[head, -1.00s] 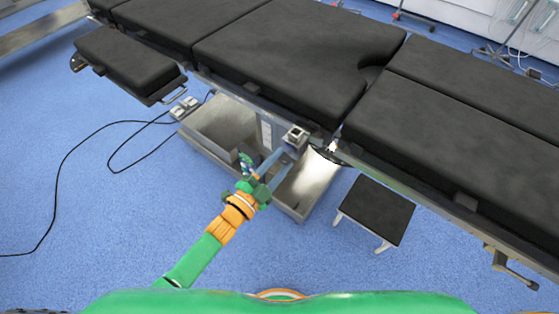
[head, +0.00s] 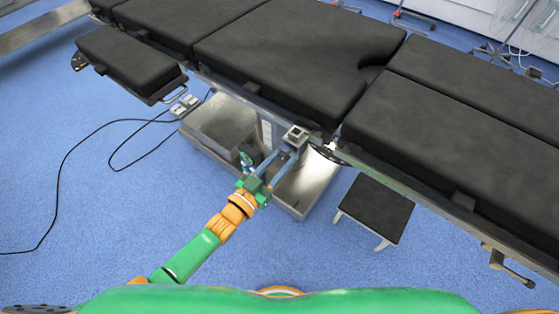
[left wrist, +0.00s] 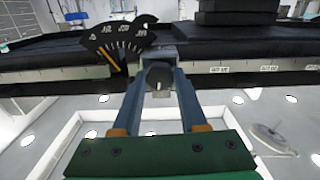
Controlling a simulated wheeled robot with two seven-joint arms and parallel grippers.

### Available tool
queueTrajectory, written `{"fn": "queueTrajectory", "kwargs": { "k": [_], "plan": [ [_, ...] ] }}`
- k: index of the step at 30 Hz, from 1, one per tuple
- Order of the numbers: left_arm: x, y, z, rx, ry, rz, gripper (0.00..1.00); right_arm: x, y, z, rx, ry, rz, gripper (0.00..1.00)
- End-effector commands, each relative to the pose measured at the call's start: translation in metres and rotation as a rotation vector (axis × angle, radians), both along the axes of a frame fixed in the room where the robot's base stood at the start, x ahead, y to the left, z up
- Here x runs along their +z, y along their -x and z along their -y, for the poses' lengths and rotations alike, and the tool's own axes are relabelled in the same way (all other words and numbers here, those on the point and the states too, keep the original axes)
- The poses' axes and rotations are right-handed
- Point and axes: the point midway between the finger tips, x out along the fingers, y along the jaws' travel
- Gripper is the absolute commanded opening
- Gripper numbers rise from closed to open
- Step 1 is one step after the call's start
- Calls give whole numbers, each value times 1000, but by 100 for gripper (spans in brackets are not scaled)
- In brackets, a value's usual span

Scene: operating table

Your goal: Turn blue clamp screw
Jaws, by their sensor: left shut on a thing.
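The clamp (head: 296,134) is a small metal block with a square socket on top, fixed to the near side rail of the operating table. My left gripper (head: 283,157) reaches up to its near side. In the left wrist view the clamp screw (left wrist: 158,74) shows as a dark knob between the two blue-grey fingers (left wrist: 159,85). It looks dark grey there, not clearly blue. The fingers are shut on it, one on each side. In the head view the screw is mostly hidden by the fingers and clamp. My right gripper is not in view.
The black padded table (head: 285,60) spans above the clamp. A dial scale (left wrist: 120,38) sits left of the screw. A round black handle (head: 328,153) is right of the clamp. A metal base (head: 215,125) stands below, a black-topped stool (head: 375,208) to the right.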

Motion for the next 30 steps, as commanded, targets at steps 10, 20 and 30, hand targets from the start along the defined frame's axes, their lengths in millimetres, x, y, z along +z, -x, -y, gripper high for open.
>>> {"fn": "queueTrajectory", "kwargs": {
  "k": [10, 20, 30],
  "plan": [
    [2, -1, 0, 0, 131, -88, 0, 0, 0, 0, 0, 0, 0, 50],
    [3, -1, 0, 0, 164, -111, 0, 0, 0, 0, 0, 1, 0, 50],
    [3, -1, 0, 0, 165, -110, 50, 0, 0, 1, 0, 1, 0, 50]
  ]
}}
